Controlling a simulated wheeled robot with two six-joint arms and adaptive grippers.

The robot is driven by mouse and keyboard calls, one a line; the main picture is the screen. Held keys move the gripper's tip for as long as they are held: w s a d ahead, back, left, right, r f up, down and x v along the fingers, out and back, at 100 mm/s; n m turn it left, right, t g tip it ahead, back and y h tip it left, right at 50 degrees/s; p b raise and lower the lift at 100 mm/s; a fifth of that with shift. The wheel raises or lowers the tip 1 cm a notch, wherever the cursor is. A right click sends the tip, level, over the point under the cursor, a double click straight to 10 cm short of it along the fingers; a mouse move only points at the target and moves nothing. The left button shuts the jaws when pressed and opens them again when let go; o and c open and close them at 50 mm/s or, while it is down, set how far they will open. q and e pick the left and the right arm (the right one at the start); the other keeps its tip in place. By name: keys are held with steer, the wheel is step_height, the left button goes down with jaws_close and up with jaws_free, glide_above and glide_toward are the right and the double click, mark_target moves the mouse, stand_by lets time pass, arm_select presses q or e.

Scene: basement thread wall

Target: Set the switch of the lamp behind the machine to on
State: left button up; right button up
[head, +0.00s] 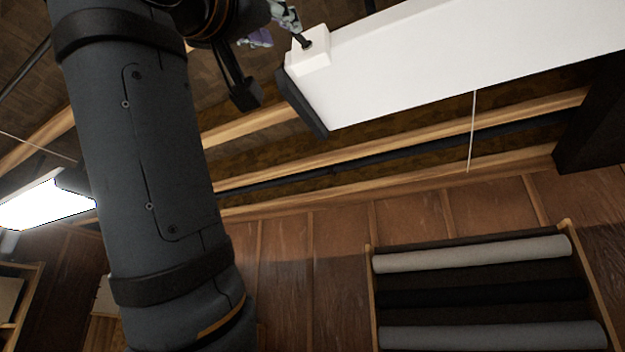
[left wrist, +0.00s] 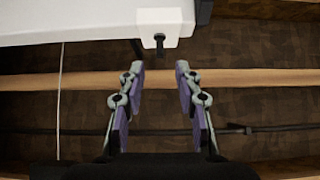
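A long white lamp (head: 450,60) hangs under the ceiling at the upper right of the head view and looks unlit. At its near end is a white switch box (head: 316,58) with a small black toggle (head: 306,42). In the left wrist view the box (left wrist: 172,22) and toggle (left wrist: 160,44) lie just beyond the fingertips. My left gripper (head: 277,28) is open and empty, its fingers short of the toggle. It also shows in the left wrist view (left wrist: 159,68), with the toggle roughly midway between its fingers. I cannot tell the toggle's setting. My right gripper is not in view.
A thin white cord (head: 473,130) hangs by the lamp. Another lamp (head: 45,205) glows at the left. Wooden beams (head: 400,150) and a dark pipe (head: 350,164) run along the ceiling. A rack with rolls (head: 480,253) stands against the panelled wall.

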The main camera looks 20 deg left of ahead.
mark_target(295, 35)
arm_select(q)
steer(key=p+x, duration=0.4)
steer(key=x, duration=0.4)
steer(key=shift+s, duration=0.1)
jaws_close()
